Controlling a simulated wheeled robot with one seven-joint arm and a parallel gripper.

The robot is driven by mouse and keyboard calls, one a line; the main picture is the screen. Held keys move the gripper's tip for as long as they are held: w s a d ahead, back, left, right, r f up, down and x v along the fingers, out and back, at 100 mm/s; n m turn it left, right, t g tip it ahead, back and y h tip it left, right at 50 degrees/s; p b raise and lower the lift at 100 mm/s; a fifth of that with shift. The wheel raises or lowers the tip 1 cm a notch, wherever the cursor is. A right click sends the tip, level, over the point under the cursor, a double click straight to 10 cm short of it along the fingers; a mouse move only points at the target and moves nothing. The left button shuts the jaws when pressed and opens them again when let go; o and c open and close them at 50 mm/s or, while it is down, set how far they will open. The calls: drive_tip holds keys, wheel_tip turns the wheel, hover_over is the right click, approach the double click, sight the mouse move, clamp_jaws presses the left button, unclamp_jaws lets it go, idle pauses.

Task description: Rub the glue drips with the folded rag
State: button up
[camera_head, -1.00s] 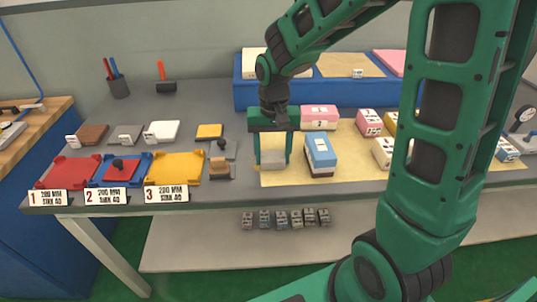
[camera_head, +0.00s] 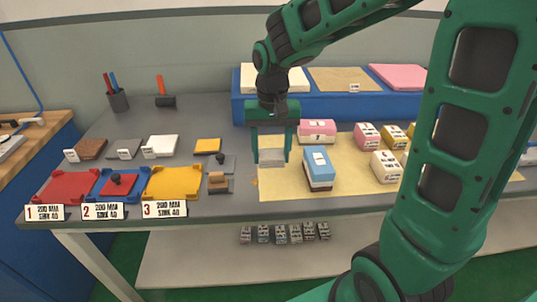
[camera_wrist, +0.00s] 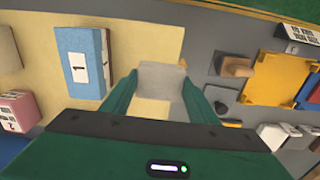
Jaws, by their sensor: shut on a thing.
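My gripper (camera_head: 271,161) is shut on the grey folded rag (camera_head: 272,156), over the left part of the tan sheet (camera_head: 290,188). In the wrist view the rag (camera_wrist: 160,78) sits between the two green fingers. I cannot tell whether the rag touches the sheet. A small orange-yellow mark (camera_head: 255,182) shows at the sheet's left edge; I cannot tell whether it is a glue drip. No other drips can be made out, and the rag and fingers hide the surface beneath them.
A blue-and-white block (camera_head: 318,165) stands close right of my gripper, and a pink block (camera_head: 317,129) behind it. A wooden-handled block (camera_head: 217,181) is at left, beside the yellow tray (camera_head: 172,183). A blue platform (camera_head: 330,105) runs along the back.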

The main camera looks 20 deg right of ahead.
drive_tip(key=shift+r, duration=1.45)
drive_tip(key=shift+s, duration=0.1)
